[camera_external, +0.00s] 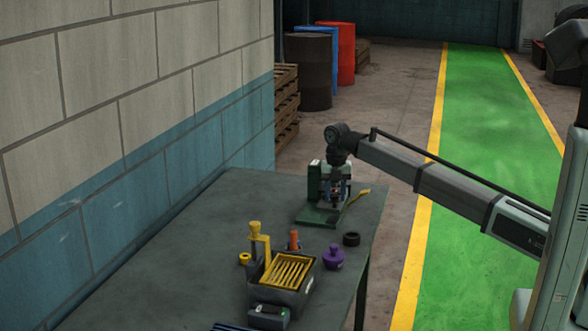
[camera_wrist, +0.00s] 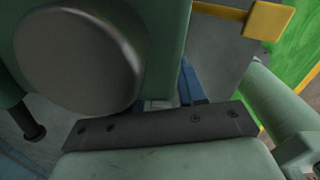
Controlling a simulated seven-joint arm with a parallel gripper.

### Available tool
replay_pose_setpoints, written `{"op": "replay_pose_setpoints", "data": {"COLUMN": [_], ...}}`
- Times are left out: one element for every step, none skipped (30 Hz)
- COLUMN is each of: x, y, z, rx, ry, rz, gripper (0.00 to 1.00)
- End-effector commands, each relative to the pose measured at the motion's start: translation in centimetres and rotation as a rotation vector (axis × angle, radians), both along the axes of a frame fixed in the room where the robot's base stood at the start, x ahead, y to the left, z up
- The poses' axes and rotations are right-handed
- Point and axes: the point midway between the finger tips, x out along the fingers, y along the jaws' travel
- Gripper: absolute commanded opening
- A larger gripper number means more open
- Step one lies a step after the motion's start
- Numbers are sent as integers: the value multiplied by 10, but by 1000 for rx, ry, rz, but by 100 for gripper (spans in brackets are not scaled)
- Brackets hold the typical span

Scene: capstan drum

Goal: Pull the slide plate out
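The green machine (camera_external: 316,180) stands at the far end of the table, on a flat green base (camera_external: 318,216). A yellow handle (camera_external: 357,194) sticks out to its right. In the wrist view, the machine's green body and round grey disc (camera_wrist: 78,60) fill the upper left, and the yellow bar (camera_wrist: 262,20) is at upper right. My gripper (camera_external: 338,190) points down close against the machine. Blue finger-like parts (camera_wrist: 186,84) show beyond a dark bolted bar in the wrist view. The machine hides their tips, so their opening is unclear. I cannot make out the slide plate for certain.
Nearer on the table (camera_external: 190,262) are a black ring (camera_external: 351,239), a purple knobbed piece (camera_external: 333,257), an orange-topped piece (camera_external: 294,240), a yellow post (camera_external: 260,246) and a box with yellow slats (camera_external: 287,272). A block wall borders the left. The table's left part is clear.

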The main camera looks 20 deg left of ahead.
Motion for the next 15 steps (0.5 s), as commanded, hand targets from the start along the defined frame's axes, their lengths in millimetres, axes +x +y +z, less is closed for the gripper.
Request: {"op": "replay_pose_setpoints", "data": {"x": [0, 0, 0, 0, 0, 0, 0, 0, 0, 0, 0, 0, 0, 0, 0], "y": [0, 0, 0, 0, 0, 0, 0, 0, 0, 0, 0, 0, 0, 0, 0], "z": [0, 0, 0, 0, 0, 0, 0, 0, 0, 0, 0, 0, 0, 0, 0], "rx": [0, 0, 0, 0, 0, 0, 0, 0, 0, -1, -1, -1, -1, -1, -1], "ry": [0, 0, 0, 0, 0, 0, 0, 0, 0, 0, 0, 0, 0, 0, 0], "rz": [0, 0, 0, 0, 0, 0, 0, 0, 0, 0, 0, 0, 0, 0, 0], "gripper": [35, 32, 28, 25, 22, 19, 16, 13, 9, 6, 3, 0, 0, 0, 0]}}
